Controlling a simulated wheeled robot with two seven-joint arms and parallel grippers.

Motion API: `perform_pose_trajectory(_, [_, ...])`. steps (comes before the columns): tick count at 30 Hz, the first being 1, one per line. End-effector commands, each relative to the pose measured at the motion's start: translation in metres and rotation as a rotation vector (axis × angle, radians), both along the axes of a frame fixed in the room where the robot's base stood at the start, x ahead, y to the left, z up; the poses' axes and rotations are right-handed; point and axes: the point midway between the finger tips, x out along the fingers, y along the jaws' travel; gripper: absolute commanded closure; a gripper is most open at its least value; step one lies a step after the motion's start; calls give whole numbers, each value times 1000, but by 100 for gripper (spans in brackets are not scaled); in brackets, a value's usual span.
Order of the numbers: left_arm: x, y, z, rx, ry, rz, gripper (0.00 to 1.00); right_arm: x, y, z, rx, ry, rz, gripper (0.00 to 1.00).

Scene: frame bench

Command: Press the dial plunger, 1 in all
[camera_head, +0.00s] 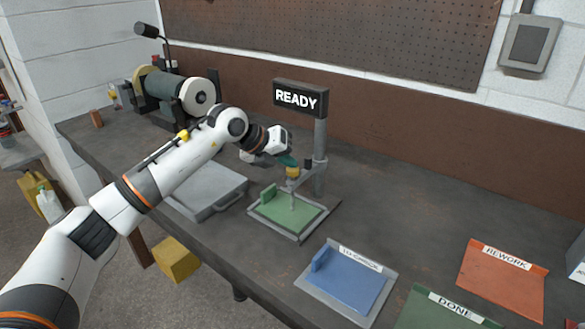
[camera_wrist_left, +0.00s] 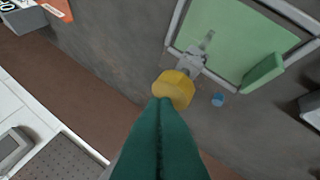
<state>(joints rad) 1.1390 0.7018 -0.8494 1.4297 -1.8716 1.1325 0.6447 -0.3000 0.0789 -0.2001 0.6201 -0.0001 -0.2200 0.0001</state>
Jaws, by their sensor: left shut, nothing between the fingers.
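The dial plunger has a yellow cap (camera_head: 292,172) on a grey stand (camera_head: 320,150), above a green plate in a grey frame (camera_head: 312,226). A sign on the stand (camera_head: 295,97) reads READY. My left gripper (camera_head: 288,161) is shut and empty, its green fingertips right at the top of the yellow cap. In the left wrist view the closed green fingers (camera_wrist_left: 160,102) overlap the near edge of the yellow cap (camera_wrist_left: 176,88); I cannot tell whether they touch it. My right gripper is not in view.
A grey case (camera_head: 208,188) lies left of the stand, a bench grinder (camera_head: 172,88) behind it. A blue tray (camera_head: 350,283), a green DONE tray (camera_head: 435,312) and a red REWORK tray (camera_head: 500,283) lie to the right. The bench behind these trays is clear.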

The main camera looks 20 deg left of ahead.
Motion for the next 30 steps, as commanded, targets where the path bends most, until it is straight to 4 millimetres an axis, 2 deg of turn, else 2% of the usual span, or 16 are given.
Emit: perform_pose_trajectory(30, [0,0,-14,1,2,-1,100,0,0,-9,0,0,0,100])
